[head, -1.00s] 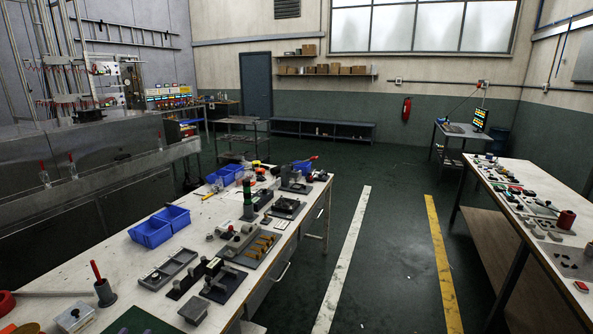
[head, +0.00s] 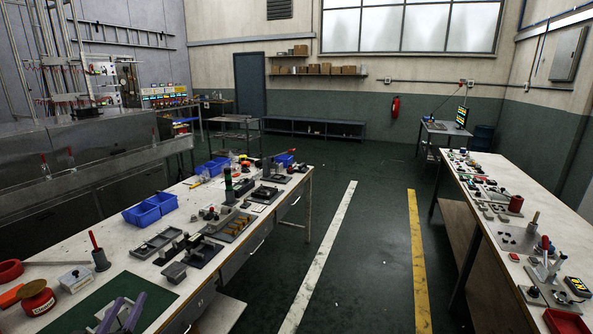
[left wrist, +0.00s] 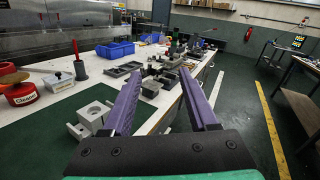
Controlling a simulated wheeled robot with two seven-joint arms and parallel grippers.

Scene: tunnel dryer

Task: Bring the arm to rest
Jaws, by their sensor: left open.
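My left gripper (head: 130,297) shows at the bottom left of the head view, over the green mat (head: 87,297) on the left workbench. In the left wrist view its two purple fingers (left wrist: 160,73) stand apart with nothing between them. A grey block with a round hole (left wrist: 95,114) sits on the mat beside the left finger and appears apart from it. My right gripper is in neither view.
The left workbench holds a red pot (head: 38,298), a white box (head: 75,279), blue bins (head: 142,214) and several fixtures. The right workbench (head: 487,219) is also crowded. The floor aisle (head: 368,255) between them is clear.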

